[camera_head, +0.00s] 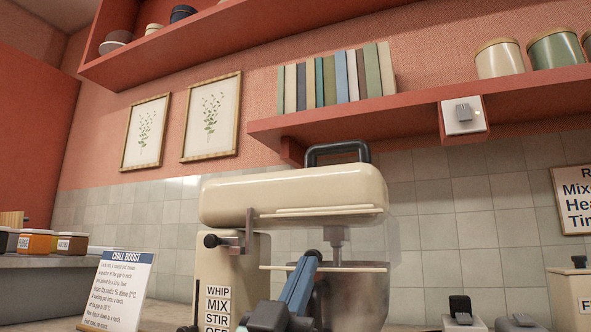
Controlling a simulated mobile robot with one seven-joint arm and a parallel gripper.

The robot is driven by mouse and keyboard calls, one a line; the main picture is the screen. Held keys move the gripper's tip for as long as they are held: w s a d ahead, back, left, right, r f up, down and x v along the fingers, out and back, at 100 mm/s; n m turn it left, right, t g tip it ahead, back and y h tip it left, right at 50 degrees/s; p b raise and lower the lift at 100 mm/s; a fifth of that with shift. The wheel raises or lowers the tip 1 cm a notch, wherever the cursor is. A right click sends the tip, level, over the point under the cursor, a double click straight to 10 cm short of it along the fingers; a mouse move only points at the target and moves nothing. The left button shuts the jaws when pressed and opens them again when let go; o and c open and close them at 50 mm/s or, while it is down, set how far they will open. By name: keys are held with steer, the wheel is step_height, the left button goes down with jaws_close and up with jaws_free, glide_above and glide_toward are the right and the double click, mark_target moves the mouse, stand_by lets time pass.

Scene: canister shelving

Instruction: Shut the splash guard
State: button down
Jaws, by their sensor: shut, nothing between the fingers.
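A cream stand mixer (290,194) with a black top handle stands on the counter. Its metal bowl (362,292) sits under the head. A thin pale edge at the bowl's rim, seen nearly edge-on, looks like the splash guard (372,268); I cannot tell how far it is open. My gripper (313,256), blue with a dark tip, reaches up from the bottom in front of the bowl. Its tip overlaps the pale edge in the picture; I cannot tell whether they touch. The gripper is shut and holds nothing. My arm hides part of the bowl's left side.
A sign card (120,290) stands left of the mixer. A red shelf (420,112) with books and canisters hangs above it. Small switch-like units (463,310) and a cream canister (572,298) stand at the right. Jars (72,244) stand on a ledge at the left.

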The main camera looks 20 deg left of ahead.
steer(key=shift+w+d+f, duration=0.1)
steer(key=shift+w+f, duration=0.3)
steer(key=shift+f, duration=0.15)
steer(key=s+p, duration=0.2)
steer(key=s, duration=1.3)
steer(key=shift+a+f+p, duration=0.25)
steer(key=shift+f+p, duration=0.05)
steer(key=shift+f, duration=0.05)
